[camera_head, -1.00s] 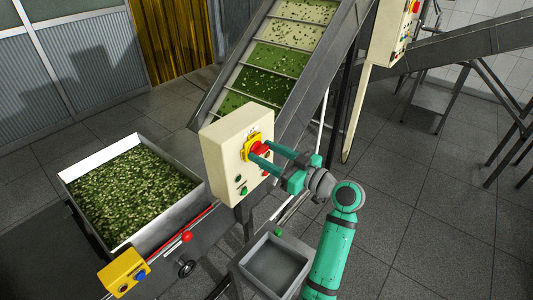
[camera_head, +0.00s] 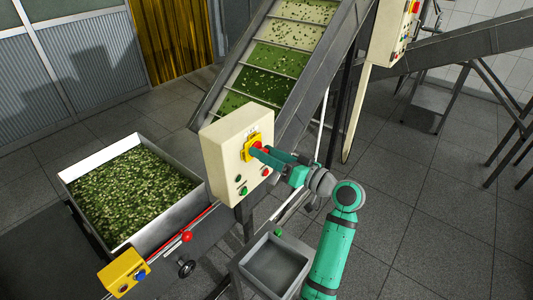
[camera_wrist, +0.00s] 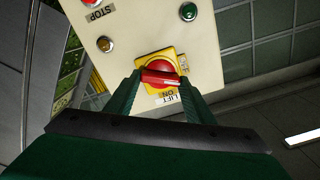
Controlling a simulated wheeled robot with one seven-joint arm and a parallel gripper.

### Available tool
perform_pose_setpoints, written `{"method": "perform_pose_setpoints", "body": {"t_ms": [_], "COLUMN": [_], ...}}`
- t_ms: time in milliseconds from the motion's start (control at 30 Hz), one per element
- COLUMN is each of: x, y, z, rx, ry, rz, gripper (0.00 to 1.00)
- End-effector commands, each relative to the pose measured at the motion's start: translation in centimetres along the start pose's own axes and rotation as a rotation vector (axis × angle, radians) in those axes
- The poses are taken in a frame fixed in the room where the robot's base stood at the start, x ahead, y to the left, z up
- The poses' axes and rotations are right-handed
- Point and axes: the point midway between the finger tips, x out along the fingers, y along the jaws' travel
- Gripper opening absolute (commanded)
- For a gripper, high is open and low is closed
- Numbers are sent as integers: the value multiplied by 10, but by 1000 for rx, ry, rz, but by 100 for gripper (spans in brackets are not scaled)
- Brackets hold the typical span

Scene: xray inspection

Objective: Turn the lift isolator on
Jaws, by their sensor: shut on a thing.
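The lift isolator is a red rotary knob (camera_wrist: 160,77) on a yellow square plate (camera_wrist: 151,64). It is on the front of a cream control box (camera_head: 222,140). In the wrist view the box appears upside down, with LIFT and ON labels by the plate. The knob's red bar lies nearly crosswise there, slightly tilted. My gripper (camera_wrist: 160,82) is shut on the knob, one finger at each end of the bar. In the head view my gripper (camera_head: 262,152) reaches the knob from the right and hides most of it.
The box also carries green, red and amber buttons. A bin of green pieces (camera_head: 75,181) stands left, with a yellow button box (camera_head: 113,277) in front. An inclined conveyor (camera_head: 301,85) rises behind. An empty grey tray (camera_head: 295,281) sits below my arm.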

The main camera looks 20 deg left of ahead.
Motion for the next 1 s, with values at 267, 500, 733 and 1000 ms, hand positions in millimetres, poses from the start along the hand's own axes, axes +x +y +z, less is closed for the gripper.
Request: {"method": "perform_pose_setpoints", "body": {"t_ms": [267, 500, 733, 1000], "x": [-1, -1, -1, -1], "y": [2, 3, 3, 4], "z": [1, 1, 2, 2], "rx": [264, 492, 707, 920], "ry": [0, -1, -1, 0], "rz": [1, 1, 2, 2], "gripper": [26, 26, 26, 26]}}
